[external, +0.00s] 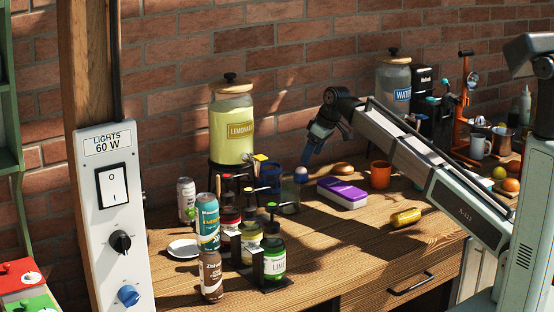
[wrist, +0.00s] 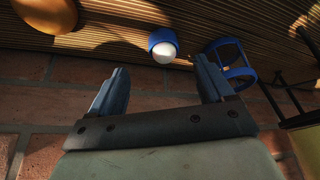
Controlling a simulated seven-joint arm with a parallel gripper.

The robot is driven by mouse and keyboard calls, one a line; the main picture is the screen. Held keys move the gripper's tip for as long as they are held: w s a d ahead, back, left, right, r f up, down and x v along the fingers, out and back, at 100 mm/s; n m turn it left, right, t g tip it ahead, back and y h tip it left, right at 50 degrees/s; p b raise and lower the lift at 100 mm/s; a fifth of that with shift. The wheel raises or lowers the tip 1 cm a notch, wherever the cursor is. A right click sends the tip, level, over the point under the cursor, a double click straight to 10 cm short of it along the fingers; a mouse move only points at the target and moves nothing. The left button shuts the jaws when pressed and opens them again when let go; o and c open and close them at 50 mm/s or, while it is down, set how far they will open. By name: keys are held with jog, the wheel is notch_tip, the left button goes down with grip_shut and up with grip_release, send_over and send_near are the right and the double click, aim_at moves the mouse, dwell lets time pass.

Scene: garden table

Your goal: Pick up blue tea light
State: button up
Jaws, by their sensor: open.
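The blue tea light (wrist: 155,38) is a small blue cup with a white, rounded middle, on the table near the top of the wrist view. It lies beyond my fingertips, roughly in line with the gap between them and nearer the right finger. My gripper (wrist: 160,68) is open and nothing is between its fingers. In the external view my gripper (external: 309,155) points down over the back of the table, near a small pale, bluish-white shape (external: 301,174). I cannot tell for sure whether that shape is the tea light.
A brown bun (external: 343,169) and a purple-lidded box (external: 342,193) are to the right. A blue open-framed object (wrist: 231,70) is close to the tea light. Cans and bottles (external: 208,222) crowd the front left. The brick wall (wrist: 45,158) is close behind.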

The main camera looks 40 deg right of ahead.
aim_at(301, 170)
jog(key=x, duration=0.3)
jog(key=shift+f, duration=0.1)
jog(key=shift+w+a+f, duration=0.35)
jog(key=shift+w+f, duration=0.1)
jog(key=shift+f, duration=0.1)
jog(key=shift+a+x, duration=0.2)
jog(key=shift+x, duration=1.75)
jog(key=shift+r, duration=0.1)
jog(key=shift+c, duration=0.3)
jog(key=c, duration=1)
